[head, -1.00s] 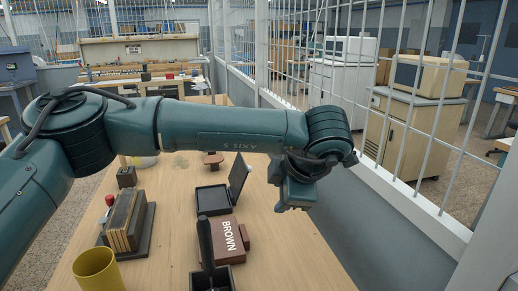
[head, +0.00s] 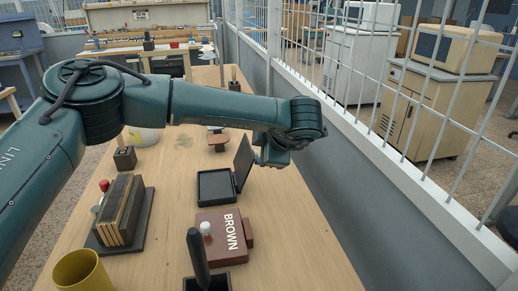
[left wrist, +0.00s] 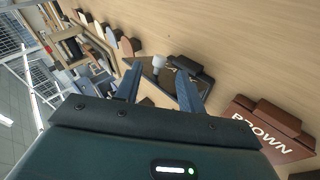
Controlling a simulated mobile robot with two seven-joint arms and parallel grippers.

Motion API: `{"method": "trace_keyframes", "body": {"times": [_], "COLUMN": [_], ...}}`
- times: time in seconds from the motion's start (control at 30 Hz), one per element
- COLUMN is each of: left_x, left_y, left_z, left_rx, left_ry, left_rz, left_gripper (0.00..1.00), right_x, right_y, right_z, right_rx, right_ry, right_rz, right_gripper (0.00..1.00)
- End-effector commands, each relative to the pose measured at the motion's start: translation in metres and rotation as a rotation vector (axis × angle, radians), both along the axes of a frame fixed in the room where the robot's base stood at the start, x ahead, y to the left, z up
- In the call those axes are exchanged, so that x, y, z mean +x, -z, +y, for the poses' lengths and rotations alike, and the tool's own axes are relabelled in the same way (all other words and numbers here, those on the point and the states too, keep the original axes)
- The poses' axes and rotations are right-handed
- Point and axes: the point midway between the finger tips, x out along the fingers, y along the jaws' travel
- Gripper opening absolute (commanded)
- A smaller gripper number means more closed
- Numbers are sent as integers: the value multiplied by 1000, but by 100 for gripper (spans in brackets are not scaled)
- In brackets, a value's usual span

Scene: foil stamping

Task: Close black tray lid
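The black tray (head: 214,198) lies on the wooden table in the head view. Its black lid (head: 243,163) stands up, leaning slightly outward, along the tray's right side. My left gripper (head: 271,158) is just right of the lid's upper part; the head view does not show clearly whether they touch. In the left wrist view my left gripper (left wrist: 161,92) has its two fingers apart. Dark parts show between and behind the fingers, but I cannot tell lid from tray there. My right gripper is not in view.
A brown box (head: 225,241) marked BROWN sits in front of the tray. A black handled tool (head: 198,259), a rack of upright plates (head: 124,211) and a yellow cup (head: 80,272) stand nearby. A barrier wall (head: 345,190) runs along the table's right.

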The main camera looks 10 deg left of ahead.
Motion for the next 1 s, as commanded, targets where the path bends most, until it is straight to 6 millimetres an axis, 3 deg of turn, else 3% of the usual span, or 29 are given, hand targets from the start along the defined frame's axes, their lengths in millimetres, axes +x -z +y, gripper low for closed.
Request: {"method": "trace_keyframes", "body": {"times": [0.2, 0.57, 1.0], "left_x": [14, 17, 17], "left_y": [17, 20, 20], "left_z": [11, 13, 12], "left_rx": [0, 0, 0], "left_ry": [0, 1, 1], "left_rz": [1, 0, 1], "left_gripper": [39, 39, 3], "right_x": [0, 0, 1], "right_y": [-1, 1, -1], "right_z": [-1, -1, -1], "right_rx": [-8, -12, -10], "right_ry": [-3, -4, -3], "right_rz": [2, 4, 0], "right_gripper": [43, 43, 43]}}
